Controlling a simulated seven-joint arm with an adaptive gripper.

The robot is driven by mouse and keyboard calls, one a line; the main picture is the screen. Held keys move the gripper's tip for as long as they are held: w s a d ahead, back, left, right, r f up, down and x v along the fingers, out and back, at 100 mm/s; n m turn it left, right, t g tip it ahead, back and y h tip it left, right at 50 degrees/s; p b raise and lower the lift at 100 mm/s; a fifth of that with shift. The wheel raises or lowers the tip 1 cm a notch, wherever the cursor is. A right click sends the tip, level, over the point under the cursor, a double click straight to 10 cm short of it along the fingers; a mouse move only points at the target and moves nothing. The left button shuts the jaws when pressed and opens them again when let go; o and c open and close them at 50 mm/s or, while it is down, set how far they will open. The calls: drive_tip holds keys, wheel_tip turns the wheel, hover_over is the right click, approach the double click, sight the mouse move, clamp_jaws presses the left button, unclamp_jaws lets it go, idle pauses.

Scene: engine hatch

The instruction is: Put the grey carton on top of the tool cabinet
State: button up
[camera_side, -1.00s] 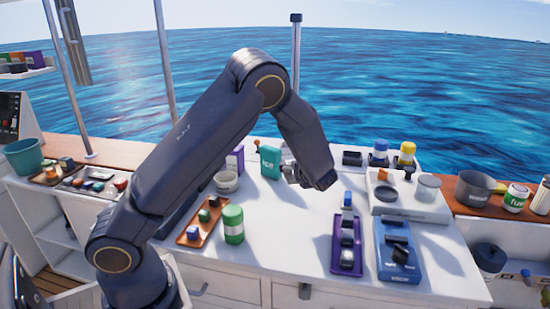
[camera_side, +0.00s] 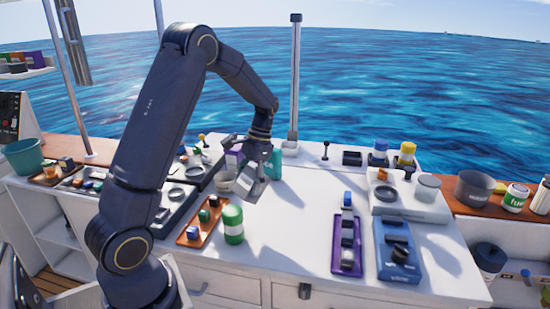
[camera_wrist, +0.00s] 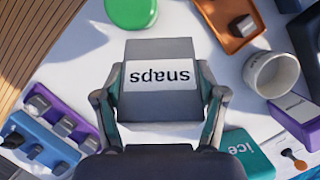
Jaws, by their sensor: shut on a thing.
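The grey carton (camera_wrist: 165,55) has a white "snaps" label and is held between the two fingers of my gripper (camera_wrist: 162,98) in the wrist view. My gripper is shut on its sides. In the side view, the carton (camera_side: 250,189) hangs tilted below my gripper (camera_side: 258,168), above the white counter, just right of the white mug and in front of the teal "ice" carton. I cannot tell for certain which piece of furniture is the tool cabinet; a white unit with drawers (camera_side: 225,289) forms the front of the counter.
Near the carton are a white mug (camera_side: 225,181), a teal "ice" carton (camera_side: 276,163), a green-and-white canister (camera_side: 233,224) and an orange tray (camera_side: 190,240). A purple tray (camera_side: 335,266) and a blue tray (camera_side: 405,278) lie to the right. The counter's middle is clear.

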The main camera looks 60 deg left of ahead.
sight(242, 175)
drive_tip(key=s+n+t, duration=0.1)
drive_tip(key=n, duration=0.1)
drive_tip(key=s+n+t, duration=0.1)
drive_tip(key=n, duration=0.2)
drive_tip(key=s+r+n+t, duration=0.1)
drive_tip(key=n, duration=0.1)
drive_tip(key=shift+s+d+n, duration=0.1)
drive_tip(key=shift+s+n, duration=0.2)
drive_tip(key=shift+s, duration=0.05)
drive_tip(key=s+a+r+n+t+y, duration=0.1)
drive_tip(key=s+r+n+t+y, duration=0.15)
drive_tip(key=n+y, duration=0.2)
drive_tip(key=w+a+f, duration=0.1)
drive_tip(key=w, duration=0.1)
drive_tip(key=w+a+f, duration=0.3)
drive_tip(key=w, duration=0.1)
drive_tip(key=shift+w+a+f, duration=0.15)
drive_tip(key=shift+w+a, duration=0.15)
drive_tip(key=shift+w, duration=0.05)
drive_tip(key=w+f, duration=0.1)
drive_tip(key=f, duration=0.1)
drive_tip(key=w+a+f, duration=0.1)
drive_tip(key=w, duration=0.1)
drive_tip(key=w+a+f, duration=0.1)
drive_tip(key=f, duration=0.1)
drive_tip(key=shift+w+f, duration=0.2)
drive_tip(key=shift+f, duration=0.1)
drive_tip(key=shift+w+a+f, duration=0.15)
drive_tip(key=shift+f, duration=1.55)
drive_tip(key=o, duration=1.4)
